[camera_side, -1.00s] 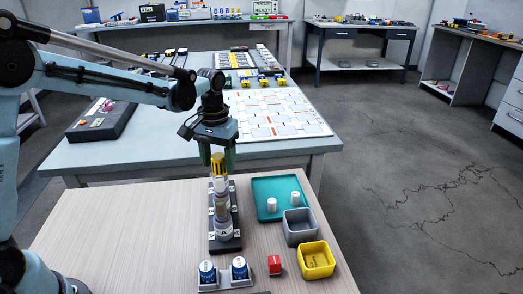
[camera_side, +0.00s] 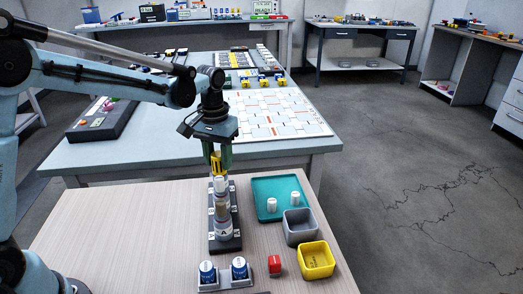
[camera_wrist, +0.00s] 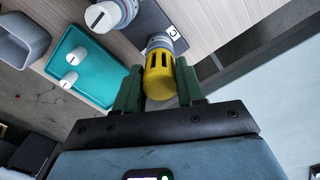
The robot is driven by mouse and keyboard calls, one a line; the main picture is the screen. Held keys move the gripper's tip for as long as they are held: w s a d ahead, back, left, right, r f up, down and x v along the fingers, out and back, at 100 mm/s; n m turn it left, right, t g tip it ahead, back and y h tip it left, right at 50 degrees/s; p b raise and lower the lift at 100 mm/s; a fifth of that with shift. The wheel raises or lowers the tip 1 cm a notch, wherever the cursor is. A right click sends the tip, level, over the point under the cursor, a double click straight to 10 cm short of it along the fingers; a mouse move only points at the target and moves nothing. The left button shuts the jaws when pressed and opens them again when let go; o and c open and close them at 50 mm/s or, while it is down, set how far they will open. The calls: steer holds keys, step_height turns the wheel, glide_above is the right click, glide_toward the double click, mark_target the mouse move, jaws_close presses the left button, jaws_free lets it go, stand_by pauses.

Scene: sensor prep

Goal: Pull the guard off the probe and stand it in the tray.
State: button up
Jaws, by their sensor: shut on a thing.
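The yellow slotted guard (camera_wrist: 160,78) is between the two green fingers of my gripper (camera_wrist: 158,88), which is shut on it. In the wrist view the guard's far end meets the grey-white body of the probe (camera_wrist: 165,44); I cannot tell whether it is still seated. In the side view my gripper (camera_side: 217,160) and the guard (camera_side: 216,165) are over the far end of the dark probe rack (camera_side: 229,246). Nearer probes partly hide the probe below it. The teal tray (camera_side: 265,184) lies right of the rack, with two white caps (camera_side: 272,205) upright in it.
A grey bin (camera_side: 299,226) and a yellow bin (camera_side: 317,260) stand right of the rack. The wooden table (camera_side: 120,225) is clear on the left.

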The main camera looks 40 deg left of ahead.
mark_target(218, 154)
steer(key=shift+r, duration=1)
stand_by(0.8)
steer(key=shift+r, duration=2.7)
steer(key=shift+d, duration=0.1)
steer(key=w+d+f, duration=0.2)
steer(key=d+f, duration=0.1)
steer(key=d, duration=1.4)
steer(key=w+a+f, duration=0.4)
steer(key=a, duration=0.1)
steer(key=w+a+f, duration=0.2)
steer(key=a+f, duration=0.1)
steer(key=shift+w+a, duration=0.25)
steer(key=shift+w, duration=0.15)
steer(key=shift+w+a+f, duration=0.1)
steer(key=shift+a+f, duration=0.05)
steer(key=shift+f, duration=2)
steer(key=shift+f, duration=0.15)
